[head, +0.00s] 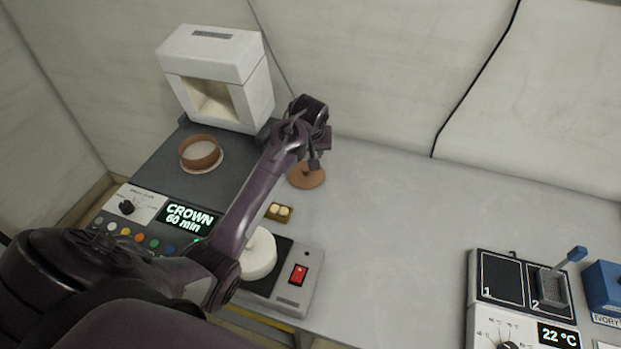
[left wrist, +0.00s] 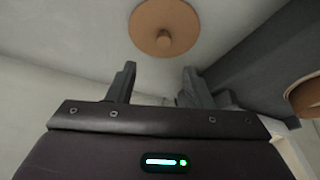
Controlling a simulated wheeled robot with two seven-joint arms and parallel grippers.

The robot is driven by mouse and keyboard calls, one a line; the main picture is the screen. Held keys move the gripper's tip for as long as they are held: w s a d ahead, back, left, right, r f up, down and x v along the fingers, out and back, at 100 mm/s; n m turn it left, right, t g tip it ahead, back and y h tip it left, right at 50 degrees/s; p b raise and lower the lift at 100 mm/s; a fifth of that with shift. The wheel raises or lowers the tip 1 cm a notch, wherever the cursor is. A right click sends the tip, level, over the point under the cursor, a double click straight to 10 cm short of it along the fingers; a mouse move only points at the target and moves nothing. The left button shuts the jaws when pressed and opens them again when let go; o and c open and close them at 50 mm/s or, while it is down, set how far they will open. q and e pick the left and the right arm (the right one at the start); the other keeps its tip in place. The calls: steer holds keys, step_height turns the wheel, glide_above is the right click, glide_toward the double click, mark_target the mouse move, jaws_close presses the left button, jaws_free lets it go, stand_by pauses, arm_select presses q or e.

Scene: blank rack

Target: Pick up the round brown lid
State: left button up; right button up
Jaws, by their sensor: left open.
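The round brown lid (head: 307,177) lies on the grey table, just right of the dark work surface. In the left wrist view the lid (left wrist: 164,22) shows its round disc with a small knob in the middle, ahead of the fingers and cut by the top edge. My left gripper (head: 316,162) is above the lid in the head view and covers part of it. In the left wrist view its two fingers (left wrist: 158,84) are apart with nothing between them. My right gripper is not in view.
A brown ring on a pale disc (head: 201,154) sits on the dark surface before a white box-shaped furnace (head: 216,75). A small brown tray (head: 279,212) with pale pieces and a white round block (head: 258,254) are nearer. The table's middle (head: 400,220) is clear.

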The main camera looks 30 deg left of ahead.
mark_target(306, 169)
arm_select(q)
steer(key=shift+a+f, duration=0.2)
steer(key=shift+f, duration=0.75)
steer(key=x, duration=0.2)
steer(key=p+x, duration=0.1)
steer(key=x, duration=0.2)
steer(key=shift+s+a+f, duration=0.1)
steer(key=shift+s+f, duration=0.05)
steer(key=shift+f, duration=0.15)
steer(key=shift+w+a+f, duration=0.1)
steer(key=shift+w+f, duration=0.15)
steer(key=shift+f, duration=0.3)
steer(key=shift+s, duration=0.1)
steer(key=c, duration=0.4)
jaws_close()
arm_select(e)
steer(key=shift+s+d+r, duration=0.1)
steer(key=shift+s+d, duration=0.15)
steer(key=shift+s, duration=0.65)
